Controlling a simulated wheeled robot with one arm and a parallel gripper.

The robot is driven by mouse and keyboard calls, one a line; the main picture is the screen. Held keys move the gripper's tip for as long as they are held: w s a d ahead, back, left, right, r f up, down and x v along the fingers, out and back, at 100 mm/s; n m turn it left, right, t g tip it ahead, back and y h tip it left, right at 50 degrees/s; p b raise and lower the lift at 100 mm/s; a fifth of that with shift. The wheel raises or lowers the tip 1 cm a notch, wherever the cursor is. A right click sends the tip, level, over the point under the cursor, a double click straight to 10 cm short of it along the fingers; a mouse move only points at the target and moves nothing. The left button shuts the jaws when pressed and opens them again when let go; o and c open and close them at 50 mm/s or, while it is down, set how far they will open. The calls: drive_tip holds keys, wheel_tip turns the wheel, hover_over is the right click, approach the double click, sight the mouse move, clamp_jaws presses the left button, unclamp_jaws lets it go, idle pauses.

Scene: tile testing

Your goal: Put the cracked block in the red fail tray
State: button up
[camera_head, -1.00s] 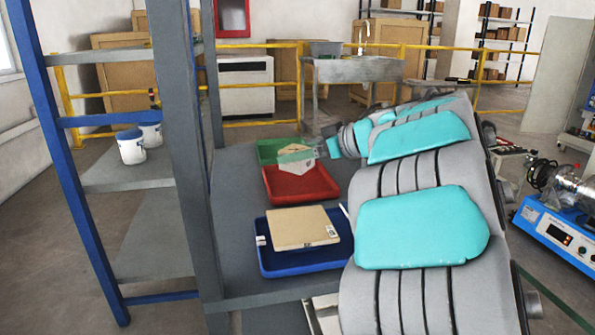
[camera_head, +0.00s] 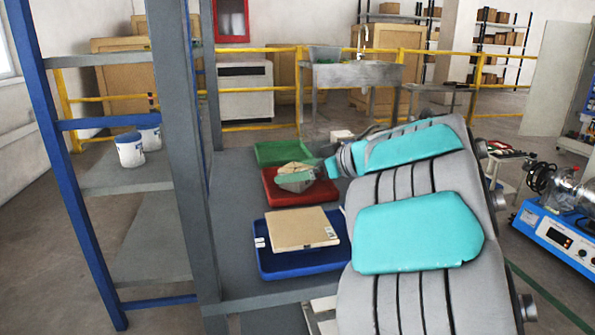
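The red tray (camera_head: 280,201) lies on the grey table between the green tray and the blue tray. My gripper (camera_head: 297,178) is over the red tray, at the far end of my arm. A pale beige and grey block-like piece (camera_head: 294,167) shows at the gripper, above or in the red tray. The fingers are small and blend with this piece, so I cannot tell whether they grip it or whether it touches the tray. No crack can be made out at this size.
The green tray (camera_head: 270,158) lies behind and looks empty where visible. The blue tray (camera_head: 270,262) in front holds a flat tan box (camera_head: 301,228). A grey rack post (camera_head: 183,140) stands close left of the trays. A small pale box (camera_head: 342,135) shows beyond my arm.

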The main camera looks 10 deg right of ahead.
drive_tip(key=shift+s+d+r, duration=0.1)
drive_tip(key=shift+r, duration=0.1)
drive_tip(key=p+v, duration=0.1)
drive_tip(key=v, duration=1)
drive_tip(key=shift+s+d, duration=0.25)
drive_tip(key=shift+s, duration=0.05)
